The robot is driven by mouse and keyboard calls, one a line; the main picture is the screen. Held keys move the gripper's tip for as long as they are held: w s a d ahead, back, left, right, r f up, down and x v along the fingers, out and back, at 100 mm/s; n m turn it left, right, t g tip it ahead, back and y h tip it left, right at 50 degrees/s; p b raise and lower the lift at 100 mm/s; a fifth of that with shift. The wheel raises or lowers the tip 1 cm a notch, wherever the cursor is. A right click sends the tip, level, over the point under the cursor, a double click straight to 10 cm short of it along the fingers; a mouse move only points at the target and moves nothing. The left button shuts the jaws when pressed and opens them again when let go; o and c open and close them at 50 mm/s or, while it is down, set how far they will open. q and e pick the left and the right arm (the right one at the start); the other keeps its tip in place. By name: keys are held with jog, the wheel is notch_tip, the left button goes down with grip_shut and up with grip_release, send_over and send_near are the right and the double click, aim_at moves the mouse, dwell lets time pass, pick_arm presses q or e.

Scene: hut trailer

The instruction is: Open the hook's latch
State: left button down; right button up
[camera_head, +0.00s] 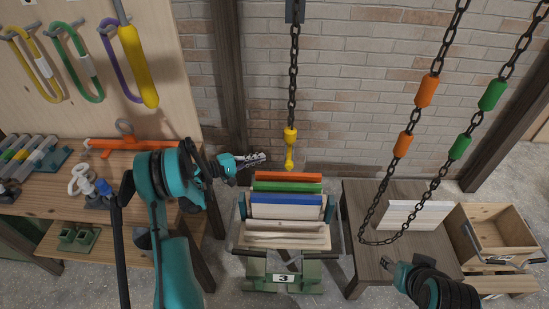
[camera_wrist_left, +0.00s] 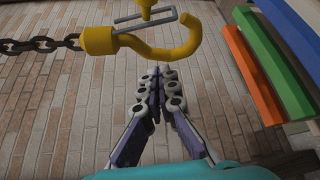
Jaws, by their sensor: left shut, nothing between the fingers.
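The yellow hook (camera_head: 290,152) hangs from a dark chain (camera_head: 294,75) above the middle stand. In the left wrist view the hook (camera_wrist_left: 182,50) lies across the top, with its chain running off to the left. A grey wire-like latch (camera_wrist_left: 145,21) spans the hook's mouth beside a yellow part cut by the top edge. My left gripper (camera_head: 262,158) is just left of the hook in the head view. In the wrist view its fingers (camera_wrist_left: 155,78) are shut and empty, pointing at the hook's curve, seemingly apart from it. My right gripper (camera_head: 393,265) is low at the right, empty-looking.
A stand with orange, green and blue boards (camera_head: 286,199) is below the hook. A chain loop with coloured sleeves (camera_head: 429,91) hangs right, over a dark table (camera_head: 362,212). A wooden crate (camera_head: 497,232) is far right. A workbench (camera_head: 40,191) with tools is left.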

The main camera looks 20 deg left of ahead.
aim_at(289, 159)
pick_arm(q)
jog(key=w+d+b, duration=0.3)
jog(key=d+b, duration=0.1)
jog(key=d, duration=0.4)
jog(key=shift+d, duration=0.2)
jog(key=shift+w, duration=0.15)
